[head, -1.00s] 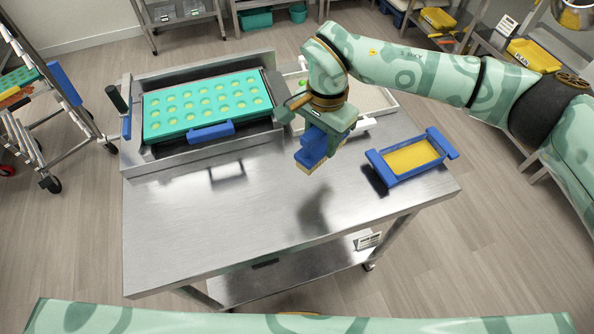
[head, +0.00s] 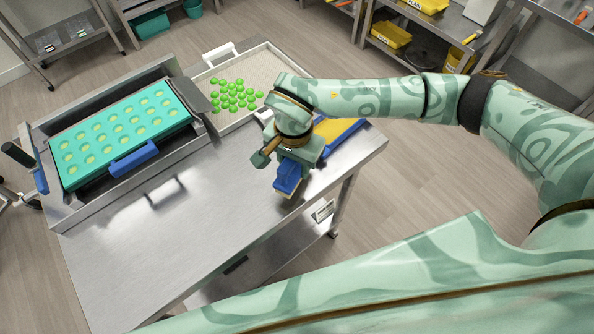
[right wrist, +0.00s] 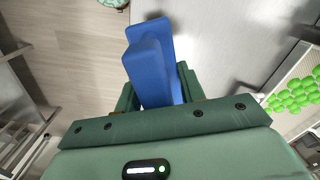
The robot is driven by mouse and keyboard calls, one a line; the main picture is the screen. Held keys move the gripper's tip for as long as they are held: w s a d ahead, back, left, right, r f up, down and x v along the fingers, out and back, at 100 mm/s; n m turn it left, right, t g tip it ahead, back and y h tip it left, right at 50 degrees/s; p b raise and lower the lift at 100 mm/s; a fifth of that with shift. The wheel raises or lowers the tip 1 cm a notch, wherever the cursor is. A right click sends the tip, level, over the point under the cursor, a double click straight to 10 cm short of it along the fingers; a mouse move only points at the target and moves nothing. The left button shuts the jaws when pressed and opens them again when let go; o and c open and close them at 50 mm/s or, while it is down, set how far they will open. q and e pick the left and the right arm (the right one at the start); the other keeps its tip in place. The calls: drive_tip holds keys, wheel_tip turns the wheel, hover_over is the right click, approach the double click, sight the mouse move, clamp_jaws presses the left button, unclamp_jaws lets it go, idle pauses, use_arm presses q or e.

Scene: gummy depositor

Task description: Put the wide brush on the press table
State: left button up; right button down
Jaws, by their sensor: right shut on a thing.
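The wide brush (head: 288,178) has a blue handle and a pale bristle edge pointing down. My right gripper (head: 292,164) is shut on its handle. In the right wrist view the blue handle (right wrist: 150,70) stands out between the fingers. The press table (head: 165,245) is a bare steel top. In the head view the brush appears over its right part, near the front right edge; I cannot tell whether it touches the top. My left gripper is not in view.
A press frame with a teal mould tray (head: 125,130) stands at the table's left. A pale tray (head: 272,62) with several green gummies (head: 232,96) lies at the back. A blue-framed yellow screen (head: 338,130) is partly hidden behind my right gripper. The table's front middle is clear.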

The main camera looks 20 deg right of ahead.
sight(298, 169)
drive_tip(key=shift+s+d+f, duration=0.1)
drive_tip(key=shift+d+f, duration=0.05)
drive_tip(key=shift+f, duration=0.1)
drive_tip(key=shift+s+d+f, duration=0.1)
drive_tip(key=shift+d+f, duration=0.05)
drive_tip(key=shift+f, duration=1.55)
drive_tip(key=shift+f+b, duration=0.1)
drive_tip(key=shift+b, duration=0.2)
drive_tip(key=c, duration=0.9)
unclamp_jaws()
drive_tip(key=shift+o, duration=0.2)
wheel_tip(298, 169, up, 12)
drive_tip(key=shift+r+p, duration=0.15)
drive_tip(key=shift+p, duration=0.6)
